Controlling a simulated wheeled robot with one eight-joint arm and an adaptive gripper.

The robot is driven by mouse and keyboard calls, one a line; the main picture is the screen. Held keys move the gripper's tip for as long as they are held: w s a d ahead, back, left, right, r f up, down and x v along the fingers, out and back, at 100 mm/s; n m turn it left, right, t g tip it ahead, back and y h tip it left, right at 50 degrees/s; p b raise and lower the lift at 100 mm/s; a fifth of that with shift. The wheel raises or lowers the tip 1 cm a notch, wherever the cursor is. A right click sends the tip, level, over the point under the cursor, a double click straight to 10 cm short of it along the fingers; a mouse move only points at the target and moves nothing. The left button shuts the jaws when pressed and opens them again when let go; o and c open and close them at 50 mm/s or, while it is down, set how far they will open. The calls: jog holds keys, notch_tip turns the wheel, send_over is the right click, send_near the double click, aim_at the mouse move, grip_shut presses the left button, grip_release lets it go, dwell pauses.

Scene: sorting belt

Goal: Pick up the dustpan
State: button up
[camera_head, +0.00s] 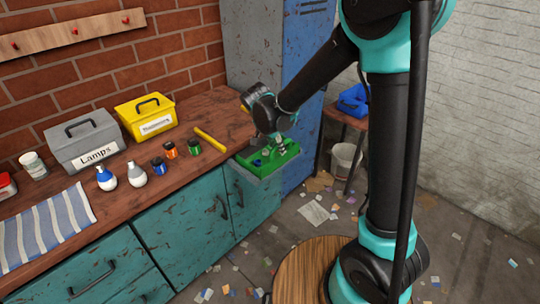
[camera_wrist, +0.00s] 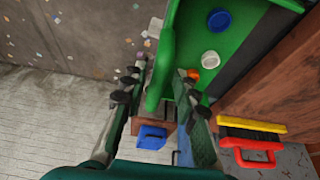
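The green dustpan (camera_head: 286,157) lies at the far right end of the workbench in the head view, with small caps in it. In the wrist view its green pan (camera_wrist: 187,35) holds a blue, a white and an orange cap. Its handle (camera_wrist: 158,85) runs between the two fingers of my gripper (camera_wrist: 161,70). The fingers are spread, one on each side of the handle, with visible gaps. In the head view my gripper (camera_head: 276,141) is just over the dustpan, and its fingertips are hard to make out.
The workbench (camera_head: 140,195) bears a grey box (camera_head: 84,150), a yellow box (camera_head: 146,122), a yellow rod (camera_head: 210,139) and several small bottles and jars. A blue locker (camera_head: 300,70) stands behind. A blue bin (camera_head: 352,101) sits on a stool to the right. Litter covers the floor.

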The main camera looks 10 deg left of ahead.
jog(key=shift+s+x, duration=0.2)
jog(key=shift+x, duration=2.5)
jog(key=shift+a+f, duration=0.1)
jog(key=shift+a, duration=0.1)
grip_shut()
